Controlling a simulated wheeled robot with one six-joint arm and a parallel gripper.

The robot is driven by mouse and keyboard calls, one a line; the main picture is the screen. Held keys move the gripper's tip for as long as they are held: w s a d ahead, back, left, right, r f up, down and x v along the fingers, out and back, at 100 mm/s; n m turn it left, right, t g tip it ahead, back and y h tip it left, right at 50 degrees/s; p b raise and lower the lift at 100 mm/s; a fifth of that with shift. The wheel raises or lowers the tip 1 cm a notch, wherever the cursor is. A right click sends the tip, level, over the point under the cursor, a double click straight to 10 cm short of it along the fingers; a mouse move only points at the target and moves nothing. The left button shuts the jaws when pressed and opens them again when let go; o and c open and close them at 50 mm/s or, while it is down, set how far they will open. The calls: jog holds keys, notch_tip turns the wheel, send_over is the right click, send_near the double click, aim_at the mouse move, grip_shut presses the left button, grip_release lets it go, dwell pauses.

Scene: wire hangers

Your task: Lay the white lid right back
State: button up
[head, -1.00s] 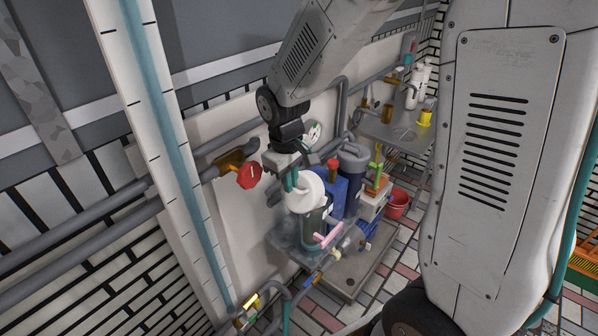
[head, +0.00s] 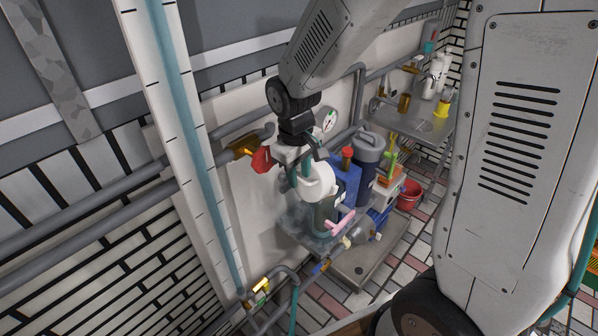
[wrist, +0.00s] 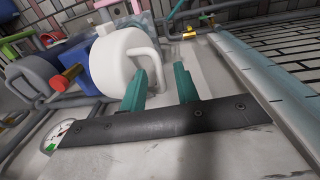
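The white lid (head: 318,182) stands tilted up on edge above a grey-green canister (head: 326,214) in the head view. In the wrist view the round lid (wrist: 112,62) has a white loop handle (wrist: 156,62) on its right side. My gripper (head: 304,172) is at the lid's left side. In the wrist view its two teal fingers (wrist: 160,88) are spread apart, with the lower part of the handle showing in the gap between them. The left finger overlaps the lid's edge in view; I cannot tell whether it touches. The lid's hinge is hidden.
A red valve knob (head: 261,160) is left of my gripper. A gauge (head: 327,120), a blue box with a red knob (head: 347,158) and a dark lidded canister (head: 369,150) stand close behind. A pink handle (head: 342,220) is in front. A red bucket (head: 409,194) is on the tiled floor.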

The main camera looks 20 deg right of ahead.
jog(key=shift+r, duration=0.1)
notch_tip(320, 180, up, 8)
jog(key=shift+a+f, duration=0.2)
jog(key=shift+a, duration=0.05)
jog(key=shift+s, duration=0.1)
jog(key=c, duration=0.4)
jog(key=shift+w+d+r+m, duration=0.2)
jog(key=shift+d+m, duration=0.15)
jog(key=shift+d, duration=0.25)
jog(key=shift+w+d+r+m, duration=0.1)
jog(key=shift+w+d+m, duration=0.1)
jog(key=shift+d+m, duration=0.3)
grip_shut()
notch_tip(320, 180, down, 7)
jog(key=m+y, duration=0.1)
jog(key=m, duration=0.7)
jog(key=m+y, duration=0.1)
jog(key=m, duration=0.7)
jog(key=shift+f+g, duration=0.2)
jog(key=shift+g, duration=0.1)
